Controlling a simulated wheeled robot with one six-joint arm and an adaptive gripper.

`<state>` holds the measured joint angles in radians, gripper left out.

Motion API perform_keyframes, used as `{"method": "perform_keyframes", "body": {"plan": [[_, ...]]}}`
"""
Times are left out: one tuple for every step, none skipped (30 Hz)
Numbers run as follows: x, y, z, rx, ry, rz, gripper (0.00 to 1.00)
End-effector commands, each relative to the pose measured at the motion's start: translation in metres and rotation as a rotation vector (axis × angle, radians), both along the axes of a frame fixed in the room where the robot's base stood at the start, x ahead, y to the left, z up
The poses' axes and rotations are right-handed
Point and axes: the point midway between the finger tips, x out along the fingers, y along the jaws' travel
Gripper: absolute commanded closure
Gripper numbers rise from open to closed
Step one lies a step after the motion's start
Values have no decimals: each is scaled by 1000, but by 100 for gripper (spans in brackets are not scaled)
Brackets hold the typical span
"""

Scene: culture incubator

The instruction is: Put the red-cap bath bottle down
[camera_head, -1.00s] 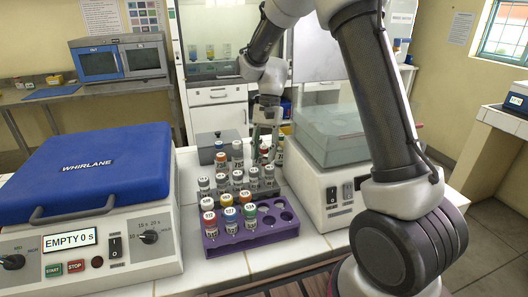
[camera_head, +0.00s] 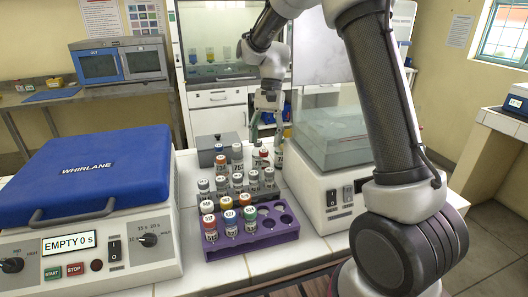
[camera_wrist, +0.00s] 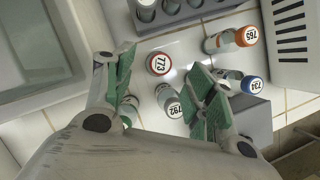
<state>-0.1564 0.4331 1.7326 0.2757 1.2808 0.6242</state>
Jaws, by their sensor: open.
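The red-cap bottle (camera_wrist: 159,63), its cap marked 773, stands upright on the white bench top in the wrist view. It also shows in the head view (camera_head: 264,158), near the back of the bench beside the grey rack. My gripper (camera_wrist: 163,75) is open, its green-padded fingers spread on either side of the red cap with clear gaps. In the head view my gripper (camera_head: 267,120) is above the bottle, apart from it. The bottle's lower part is mostly hidden from above by its cap.
Bottles marked 792 (camera_wrist: 173,106), 762 (camera_wrist: 232,39) and 734 (camera_wrist: 250,85) stand close by; a green-capped one is partly behind the left finger. The grey rack (camera_wrist: 190,17) is near. A purple rack (camera_head: 252,242) stands in front; a glass-lidded bath (camera_head: 330,135) is right.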

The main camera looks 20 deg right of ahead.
Motion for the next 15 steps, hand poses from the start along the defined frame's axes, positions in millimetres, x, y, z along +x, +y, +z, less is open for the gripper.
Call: {"method": "perform_keyframes", "body": {"plan": [[5,-3,11,0,-4,-2,44],[7,-4,18,1,-5,-2,44],[9,-6,25,0,-4,-2,44],[12,-7,31,1,-4,-2,44],[13,-8,36,1,-3,-2,44],[15,-10,42,1,-3,-1,44],[17,-11,46,0,-3,-1,44],[18,-11,50,0,-2,-2,44],[19,-13,54,0,-1,0,44],[20,-13,56,0,-1,0,44],[20,-14,58,0,-1,-1,44],[21,-14,60,0,-1,-1,44],[21,-14,61,0,0,-1,44],[21,-15,62,0,0,-1,44],[21,-15,63,0,0,-1,44]]}}
